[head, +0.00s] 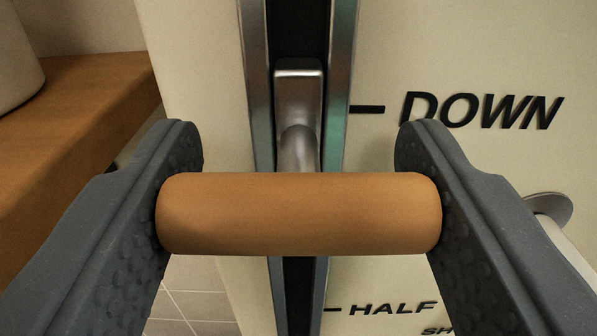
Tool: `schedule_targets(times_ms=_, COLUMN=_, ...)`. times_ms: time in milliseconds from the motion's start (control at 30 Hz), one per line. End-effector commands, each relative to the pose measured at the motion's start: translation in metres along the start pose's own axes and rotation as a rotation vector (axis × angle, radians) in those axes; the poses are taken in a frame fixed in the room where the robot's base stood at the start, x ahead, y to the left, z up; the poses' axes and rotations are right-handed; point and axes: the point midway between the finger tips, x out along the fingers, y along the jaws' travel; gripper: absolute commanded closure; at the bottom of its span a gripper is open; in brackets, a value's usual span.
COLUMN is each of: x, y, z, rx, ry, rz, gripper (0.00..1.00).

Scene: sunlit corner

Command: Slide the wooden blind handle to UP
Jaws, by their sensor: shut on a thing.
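The wooden blind handle (298,214) is a light-brown cylinder lying level across the middle of the head view. My gripper (299,212) is shut on it, one dark grey finger pressed against each end. A metal stem (298,110) joins the handle to a dark vertical slot with metal rails (340,60). The stem's block sits level with the mark beside the word DOWN (480,110). The word HALF (392,309) is lower on the panel. No UP label shows in this view.
The pale panel (470,50) carries the slot and labels. An orange-brown bench or ledge (70,120) is at the left, with a pale rounded object (15,55) on it. A round metal part (548,209) shows partly behind the right finger. Tiled floor (195,290) shows below.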

Motion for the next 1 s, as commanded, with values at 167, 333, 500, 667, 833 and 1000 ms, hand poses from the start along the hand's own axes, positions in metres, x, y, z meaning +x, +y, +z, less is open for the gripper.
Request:
schedule_targets(times_ms=167, x=0.0, y=0.0, z=0.029, rx=-0.003, ry=-0.005, rz=-0.002, gripper=0.87)
schedule_targets(times_ms=333, x=0.0, y=0.0, z=0.072, rx=-0.004, ry=-0.007, rz=-0.001, gripper=0.87)
schedule_targets(times_ms=500, x=0.0, y=0.0, z=0.124, rx=-0.005, ry=-0.009, rz=-0.002, gripper=0.87)
schedule_targets(times_ms=667, x=0.0, y=0.0, z=0.174, rx=-0.004, ry=-0.007, rz=-0.001, gripper=0.87)
schedule_targets(times_ms=833, x=0.0, y=0.0, z=0.228, rx=-0.004, ry=-0.012, rz=-0.001, gripper=0.87)
schedule_targets(times_ms=1000, x=-0.001, y=0.0, z=0.266, rx=-0.003, ry=-0.007, rz=-0.002, gripper=0.87)
